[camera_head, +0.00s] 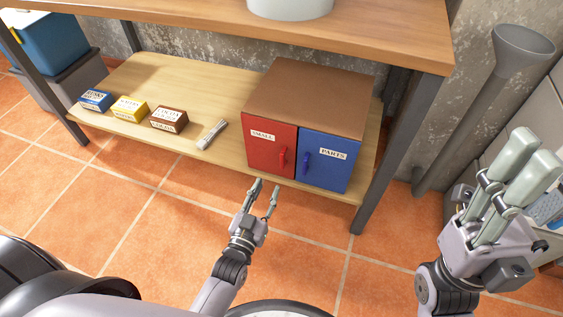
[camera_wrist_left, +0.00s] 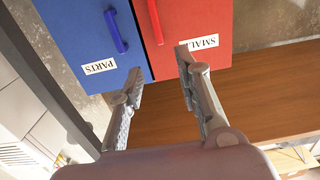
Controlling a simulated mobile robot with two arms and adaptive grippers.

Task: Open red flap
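The red flap (camera_head: 263,155), labelled SMALL, is the left door of a brown box (camera_head: 310,85) on the lower shelf. It looks closed. Its red handle (camera_head: 283,157) is upright near the right edge. My left gripper (camera_head: 266,186) is open and empty, just in front of and below the box, apart from the handle. In the left wrist view, the red flap (camera_wrist_left: 205,22) and its handle (camera_wrist_left: 156,22) appear upside down beyond the open fingers (camera_wrist_left: 160,66). My right gripper (camera_head: 532,155) is raised at the right, away from the box; its finger gap is unclear.
A blue door (camera_head: 328,170) labelled PARTS, with a blue handle (camera_head: 306,165), adjoins the red flap. Several small boxes, including a yellow one (camera_head: 129,109), and a grey bundle (camera_head: 212,134) lie left on the shelf. A table leg (camera_head: 395,150) stands right; the tabletop overhangs.

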